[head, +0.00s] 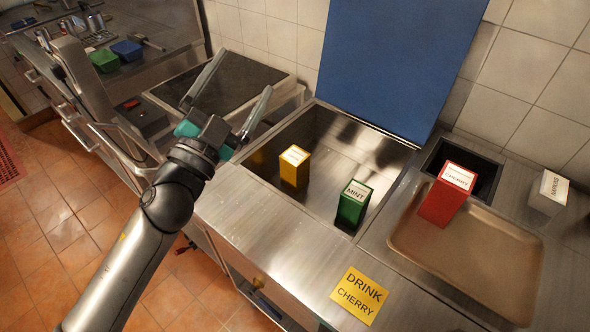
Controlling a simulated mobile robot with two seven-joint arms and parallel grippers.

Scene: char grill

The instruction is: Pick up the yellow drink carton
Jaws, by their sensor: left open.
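The yellow drink carton (294,167) stands upright inside the open steel well (333,128), near its left side, with a white label on top. My left gripper (241,86) is open and empty, above and to the left of the carton, with its two fingers spread and pointing away from me toward the grill. It does not touch the carton. A green carton labelled MINT (352,205) stands in the same well, right of the yellow one. My right gripper is not in view.
A red CHERRY carton (447,194) stands at the upper left of a tan tray (480,290). A yellow DRINK CHERRY card (358,296) lies on the counter front. A blue lid (400,60) stands up behind the well. A white NAPKINS box (548,192) is at right.

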